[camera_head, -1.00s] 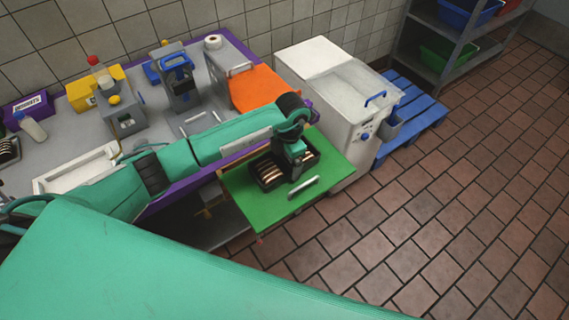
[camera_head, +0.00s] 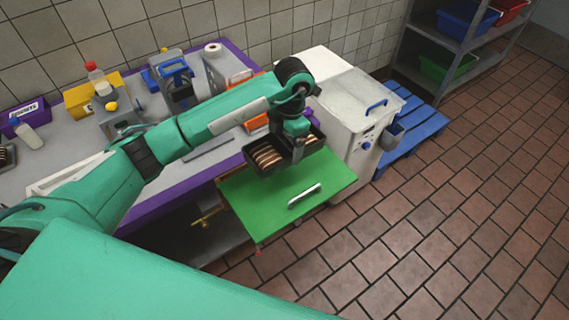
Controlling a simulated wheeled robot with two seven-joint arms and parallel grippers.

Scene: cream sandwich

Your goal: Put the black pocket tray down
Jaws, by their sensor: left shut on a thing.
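The black pocket tray (camera_head: 313,147) is in the head view, with several brown slices (camera_head: 267,157) in its left part. My left gripper (camera_head: 297,147) is shut on the tray from above; its fingers are small and partly hidden. The tray appears held above the far part of a green board (camera_head: 272,219), with its far edge over the orange area of the counter. The exact gap below the tray cannot be told. My right gripper is not in view.
A silver bar handle (camera_head: 305,195) lies on the green board. A white-grey bin with a blue handle (camera_head: 375,99) stands close to the right of the tray. The counter behind holds a yellow box (camera_head: 80,97) and dispensers. Brown floor tiles are clear at right.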

